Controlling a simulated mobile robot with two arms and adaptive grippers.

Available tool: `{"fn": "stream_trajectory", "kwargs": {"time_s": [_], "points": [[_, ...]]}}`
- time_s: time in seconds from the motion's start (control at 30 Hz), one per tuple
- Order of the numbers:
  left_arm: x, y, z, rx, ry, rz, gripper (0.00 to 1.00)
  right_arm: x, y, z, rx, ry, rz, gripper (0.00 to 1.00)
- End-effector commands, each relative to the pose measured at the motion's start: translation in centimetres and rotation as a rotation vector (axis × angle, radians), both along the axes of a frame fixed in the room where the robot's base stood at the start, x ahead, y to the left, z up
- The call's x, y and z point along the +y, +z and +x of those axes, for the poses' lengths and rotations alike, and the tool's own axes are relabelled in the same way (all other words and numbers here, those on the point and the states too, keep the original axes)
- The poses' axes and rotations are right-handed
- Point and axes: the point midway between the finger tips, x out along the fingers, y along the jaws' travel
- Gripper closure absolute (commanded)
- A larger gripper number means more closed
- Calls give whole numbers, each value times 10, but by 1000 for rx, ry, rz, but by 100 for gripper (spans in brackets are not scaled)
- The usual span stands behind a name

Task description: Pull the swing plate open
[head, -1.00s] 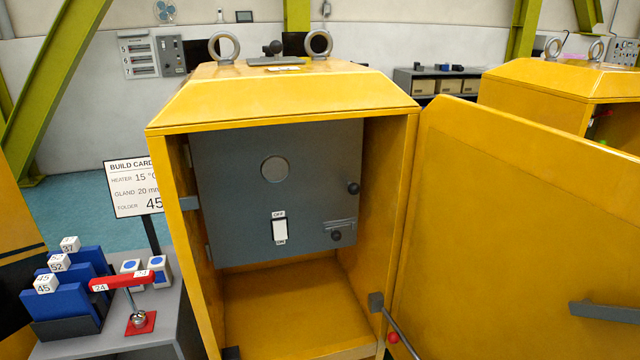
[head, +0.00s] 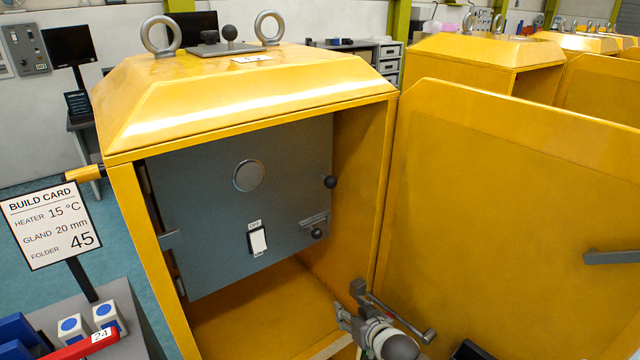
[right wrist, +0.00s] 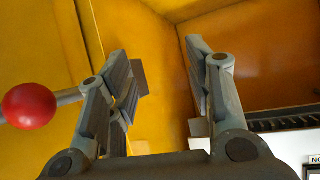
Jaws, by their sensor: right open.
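The swing plate (head: 215,215) is a grey panel inside the yellow cabinet (head: 250,105). It has a round disc, a white switch, and two dark knobs, an upper one (head: 330,182) and a lower one (head: 317,233), near its right edge. Hinges show along its left edge. The plate looks closed across the opening. My right gripper (head: 350,304) is low at the cabinet's front right, below and apart from the knobs. In the right wrist view my right gripper (right wrist: 160,75) is open with nothing between its fingers. My left gripper is not in view.
The yellow cabinet door (head: 500,210) stands wide open at the right. A rod with a red ball (right wrist: 30,106) is left of the fingers in the right wrist view. A build card (head: 50,225) and a bench (head: 125,300) stand at the left.

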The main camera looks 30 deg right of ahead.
Motion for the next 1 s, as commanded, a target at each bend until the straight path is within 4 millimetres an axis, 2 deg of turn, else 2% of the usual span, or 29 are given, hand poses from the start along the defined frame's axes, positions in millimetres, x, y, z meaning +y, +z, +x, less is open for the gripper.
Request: {"fn": "stream_trajectory", "kwargs": {"time_s": [0.1,0.27,0.37,0.47,0.5,0.6,0.7,0.8,1.0], "points": [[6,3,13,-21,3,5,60,-3,34,8,-54,-4,1,53],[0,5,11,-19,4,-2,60,-4,87,17,-141,-7,6,53],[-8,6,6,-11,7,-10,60,-3,132,21,-213,-6,10,53],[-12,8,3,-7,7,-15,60,0,189,21,-303,2,14,53],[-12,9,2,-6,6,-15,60,3,214,19,-342,5,17,53],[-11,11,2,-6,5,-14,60,11,268,11,-431,19,22,53],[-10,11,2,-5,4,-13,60,18,303,3,-488,31,26,53],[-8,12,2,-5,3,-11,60,21,319,-1,-516,37,28,53],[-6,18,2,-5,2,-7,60,20,325,13,-523,36,30,53]]}}
